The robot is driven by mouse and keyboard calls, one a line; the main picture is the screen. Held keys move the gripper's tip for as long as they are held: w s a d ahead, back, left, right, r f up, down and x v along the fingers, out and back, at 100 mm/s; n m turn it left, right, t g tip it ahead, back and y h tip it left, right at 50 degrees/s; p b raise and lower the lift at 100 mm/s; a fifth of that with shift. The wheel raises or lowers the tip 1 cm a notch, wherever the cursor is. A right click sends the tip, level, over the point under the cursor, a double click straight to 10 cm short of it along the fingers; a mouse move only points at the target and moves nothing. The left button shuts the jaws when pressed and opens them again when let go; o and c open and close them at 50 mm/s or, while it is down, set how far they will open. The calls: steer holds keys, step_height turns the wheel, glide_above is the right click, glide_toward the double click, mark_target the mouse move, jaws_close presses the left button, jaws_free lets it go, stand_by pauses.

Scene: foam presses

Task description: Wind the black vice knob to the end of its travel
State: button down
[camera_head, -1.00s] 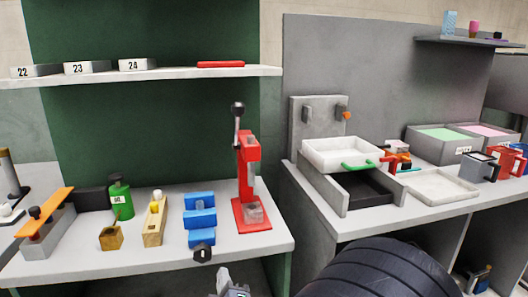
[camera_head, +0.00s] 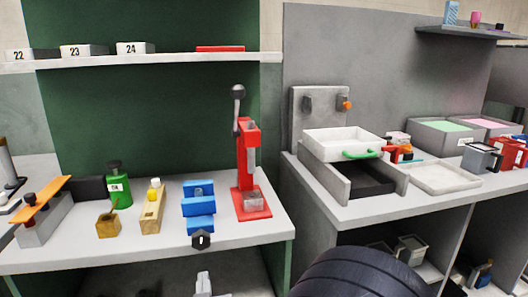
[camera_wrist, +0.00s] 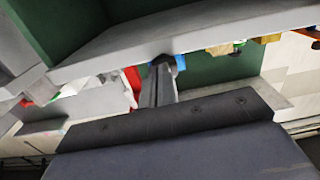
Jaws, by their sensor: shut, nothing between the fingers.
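The blue vice (camera_head: 199,208) stands near the front edge of the left bench. Its black knob (camera_head: 202,240) faces forward, at the bench's front edge. In the wrist view the dark knob (camera_wrist: 163,59) shows just beyond my fingertips, with a bit of blue vice (camera_wrist: 180,63) beside it. My gripper (camera_head: 203,275) is below the knob in the head view, at the bottom edge of the picture. Its fingers (camera_wrist: 160,72) are shut and empty and point toward the knob. I cannot tell whether they touch it.
A red press (camera_head: 250,180) stands right of the vice. A wooden block (camera_head: 152,210) and a green bottle (camera_head: 119,187) stand left of it. A shelf (camera_head: 160,59) runs above. A grey bench (camera_head: 350,210) with a white tray (camera_head: 345,142) is at the right.

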steer(key=x, duration=0.7)
stand_by(0.3)
steer(key=shift+r+m, duration=0.25)
steer(key=shift+m, duration=0.05)
stand_by(0.5)
steer(key=shift+w+d+r+b, duration=0.1)
steer(key=shift+d+r+b, duration=0.05)
steer(key=shift+b, duration=0.6)
steer(key=f+v, duration=0.1)
steer(key=v, duration=0.5)
steer(key=shift+b, duration=0.45)
stand_by(0.3)
